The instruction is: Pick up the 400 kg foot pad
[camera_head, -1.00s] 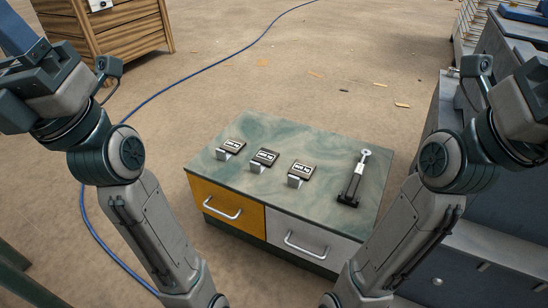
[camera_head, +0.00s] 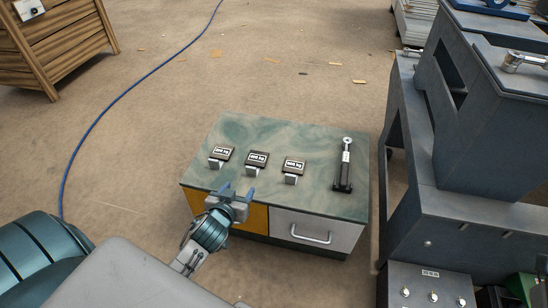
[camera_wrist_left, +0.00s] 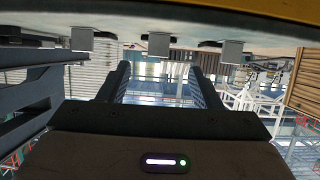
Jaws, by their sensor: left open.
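Three small foot pads, each a dark plate with a white kg label on a grey block, stand in a row on the cabinet top: the left pad (camera_head: 221,153), the middle pad (camera_head: 257,158) and the right pad (camera_head: 293,166). The leading digits are too small to tell for sure which is 400 kg. My left gripper (camera_head: 238,190) is open and empty at the cabinet's front edge, in front of the left and middle pads. In the left wrist view its fingers (camera_wrist_left: 158,82) stand apart, and three grey pad blocks (camera_wrist_left: 159,44) show above them. My right gripper is not in view.
A black-and-silver tool (camera_head: 344,166) stands on the right of the green cabinet top (camera_head: 318,190). The cabinet has a yellow drawer (camera_head: 256,217) and a grey drawer (camera_head: 320,231). A large grey machine (camera_head: 450,190) stands at the right. A blue cable crosses the floor at left.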

